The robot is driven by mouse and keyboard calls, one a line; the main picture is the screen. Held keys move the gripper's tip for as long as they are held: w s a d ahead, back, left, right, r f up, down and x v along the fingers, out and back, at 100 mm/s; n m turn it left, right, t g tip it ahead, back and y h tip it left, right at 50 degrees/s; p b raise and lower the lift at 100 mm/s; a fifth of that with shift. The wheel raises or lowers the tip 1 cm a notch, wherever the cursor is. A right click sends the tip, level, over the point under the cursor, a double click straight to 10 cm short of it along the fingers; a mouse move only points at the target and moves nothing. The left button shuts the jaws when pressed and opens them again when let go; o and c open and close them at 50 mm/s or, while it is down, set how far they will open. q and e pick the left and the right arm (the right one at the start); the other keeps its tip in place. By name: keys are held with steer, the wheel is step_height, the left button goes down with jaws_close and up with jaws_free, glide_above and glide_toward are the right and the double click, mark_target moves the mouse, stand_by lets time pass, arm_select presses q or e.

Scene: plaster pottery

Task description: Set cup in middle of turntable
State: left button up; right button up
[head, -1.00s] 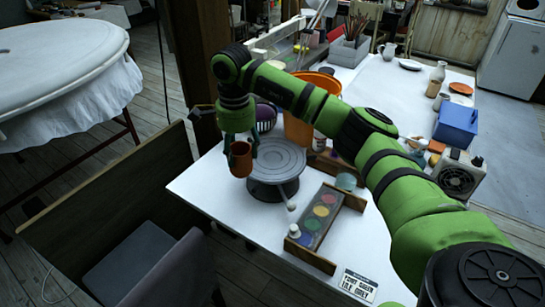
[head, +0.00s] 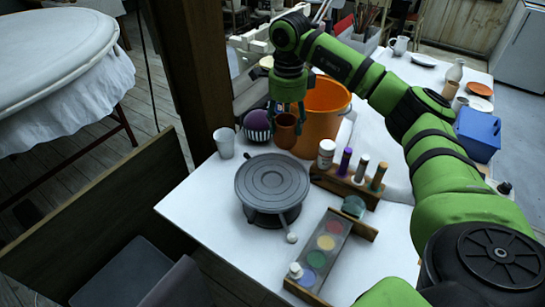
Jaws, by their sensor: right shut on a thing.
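The brown-orange cup (head: 285,132) is in my right gripper (head: 287,113), whose fingers point down and are shut on it. The cup looks upright. In the picture it is behind the turntable, in front of the orange bucket. The grey round turntable (head: 272,181) stands on the white table, with concentric rings on its top. Nothing is on its disc. My left gripper is not in view.
An orange bucket (head: 325,111) stands close behind the cup. A white cup (head: 224,143) and a purple striped bowl (head: 257,125) are to the left. A wooden rack (head: 345,186) with bottles and a paint palette (head: 325,247) lie right of the turntable.

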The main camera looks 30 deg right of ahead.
steer(key=a+f+p, duration=0.1)
steer(key=a+f, duration=0.1)
steer(key=s+a+f+p, duration=0.1)
steer(key=f, duration=0.1)
steer(key=s+a+f+p, duration=0.1)
steer(key=a+f, duration=0.1)
steer(key=f, duration=0.1)
steer(key=shift+s+a, duration=0.2)
steer(key=shift+a, duration=0.1)
steer(key=shift+f, duration=0.4)
steer(key=shift+f+b, duration=0.4)
steer(key=shift+f, duration=0.05)
steer(key=o, duration=1.3)
steer(key=shift+c, duration=0.2)
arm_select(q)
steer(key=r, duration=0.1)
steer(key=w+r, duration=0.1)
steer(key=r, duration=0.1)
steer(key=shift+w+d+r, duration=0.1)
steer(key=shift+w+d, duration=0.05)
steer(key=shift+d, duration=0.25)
arm_select(e)
steer(key=shift+r, duration=0.1)
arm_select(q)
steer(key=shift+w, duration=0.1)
